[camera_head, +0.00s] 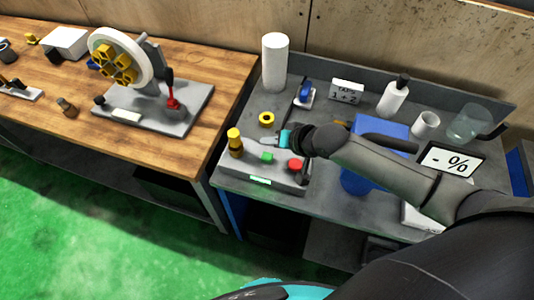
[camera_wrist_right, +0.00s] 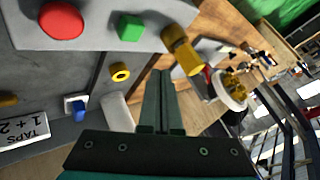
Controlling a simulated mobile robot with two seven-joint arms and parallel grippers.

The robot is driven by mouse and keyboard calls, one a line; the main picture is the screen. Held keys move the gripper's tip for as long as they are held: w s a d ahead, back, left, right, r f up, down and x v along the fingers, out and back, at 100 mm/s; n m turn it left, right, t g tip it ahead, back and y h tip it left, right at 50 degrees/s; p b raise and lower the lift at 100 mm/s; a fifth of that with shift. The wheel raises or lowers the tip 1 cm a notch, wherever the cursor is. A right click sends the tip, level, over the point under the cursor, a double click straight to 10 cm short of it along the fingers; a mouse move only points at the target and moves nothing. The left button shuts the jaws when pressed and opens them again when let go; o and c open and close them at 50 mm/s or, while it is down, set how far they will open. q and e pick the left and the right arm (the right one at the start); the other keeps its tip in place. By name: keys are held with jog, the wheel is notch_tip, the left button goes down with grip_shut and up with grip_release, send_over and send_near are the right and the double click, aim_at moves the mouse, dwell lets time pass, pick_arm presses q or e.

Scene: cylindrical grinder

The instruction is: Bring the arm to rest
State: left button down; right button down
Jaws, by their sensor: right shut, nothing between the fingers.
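My right arm reaches in from the lower right of the head view over the grey bench. Its gripper (camera_head: 284,138) is shut and empty, above the control box (camera_head: 240,178) and near its yellow-capped part (camera_head: 235,142). In the right wrist view the two fingers (camera_wrist_right: 162,85) lie together with nothing between them. My left gripper is not in view.
The box has a green button (camera_head: 267,156) and a red button (camera_head: 295,165). Near the arm are a yellow ring (camera_head: 266,119), white cylinder (camera_head: 275,62), blue container (camera_head: 360,180), bottle (camera_head: 393,98) and glass beaker (camera_head: 468,124). A wooden table (camera_head: 200,92) stands left.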

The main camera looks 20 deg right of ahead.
dwell(0.5)
jog(key=s+a+r+n+g, duration=0.1)
jog(key=s+a+n+g, duration=0.2)
jog(key=s, duration=0.6)
jog(key=s+d+r+n+g+h, duration=0.1)
jog(key=s+d+r+h, duration=0.15)
jog(key=s, duration=0.35)
jog(key=s+d+r+h, duration=0.1)
jog(key=s+d+h, duration=0.1)
jog(key=s+d, duration=0.35)
jog(key=s+a+f+g+b, duration=0.15)
jog(key=f+b, duration=0.35)
jog(key=f, duration=1.2)
jog(key=s+f+b, duration=0.2)
jog(key=f+b, duration=0.3)
jog(key=f, duration=1.1)
jog(key=s+d+f+b, duration=0.1)
jog(key=s+f+b, duration=0.3)
jog(key=s+f, duration=0.3)
jog(key=s+d+f+n+g+b, duration=0.1)
jog(key=s+f+b, duration=0.3)
jog(key=s+f, duration=0.4)
notch_tip(320, 180, down, 7)
jog(key=shift+d+f+b, duration=0.1)
jog(key=shift+d+b, duration=0.05)
jog(key=shift+b, duration=0.25)
